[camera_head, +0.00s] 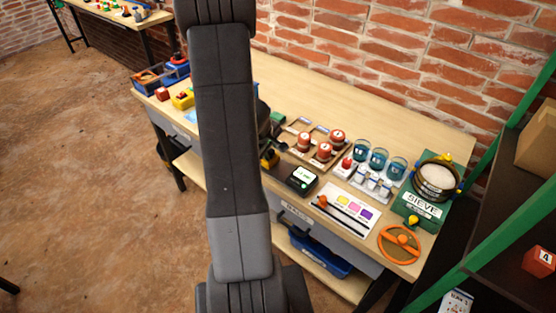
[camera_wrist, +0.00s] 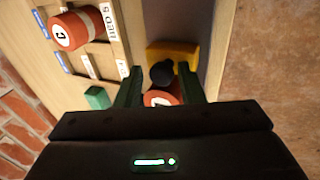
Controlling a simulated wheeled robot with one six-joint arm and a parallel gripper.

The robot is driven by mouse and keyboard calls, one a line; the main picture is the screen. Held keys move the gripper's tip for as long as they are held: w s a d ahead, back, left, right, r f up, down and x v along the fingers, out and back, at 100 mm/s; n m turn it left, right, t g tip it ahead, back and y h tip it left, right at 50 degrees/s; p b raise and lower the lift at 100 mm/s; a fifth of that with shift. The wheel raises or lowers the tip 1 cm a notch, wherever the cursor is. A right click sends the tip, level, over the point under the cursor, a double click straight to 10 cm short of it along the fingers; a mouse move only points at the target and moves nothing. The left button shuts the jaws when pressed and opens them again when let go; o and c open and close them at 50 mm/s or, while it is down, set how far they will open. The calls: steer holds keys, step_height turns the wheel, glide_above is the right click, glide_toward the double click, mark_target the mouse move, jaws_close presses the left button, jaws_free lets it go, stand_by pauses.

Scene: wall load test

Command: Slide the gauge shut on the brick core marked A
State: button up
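In the wrist view my gripper (camera_wrist: 160,76) has its two dark green fingers apart, with gaps beside a round black knob (camera_wrist: 162,73) on a yellow piece (camera_wrist: 172,53), which looks like part of the gauge. A red brick core (camera_wrist: 162,97) shows between and below the fingers, partly hidden by the gripper body; its letter is not readable. I cannot tell whether the fingers touch anything. Several red cores (camera_head: 338,137) stand on a wooden tray (camera_head: 296,125).
Near the tray are a black display box (camera_head: 301,179), blue cups (camera_head: 378,157), a colour chart card (camera_head: 345,210), a green sieve stand (camera_head: 421,206) and an orange wheel (camera_head: 401,244). A green block (camera_wrist: 97,97) lies close left of the fingers. The brick wall borders the table's back.

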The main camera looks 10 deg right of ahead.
mark_target(270, 152)
steer(key=shift+s+f, duration=0.1)
steer(key=shift+s, duration=0.05)
step_height(270, 152, up, 7)
steer(key=p, duration=0.6)
stand_by(0.3)
step_height(270, 152, down, 7)
steer(key=b, duration=0.6)
steer(key=shift+s+d, duration=0.15)
steer(key=shift+s, duration=0.1)
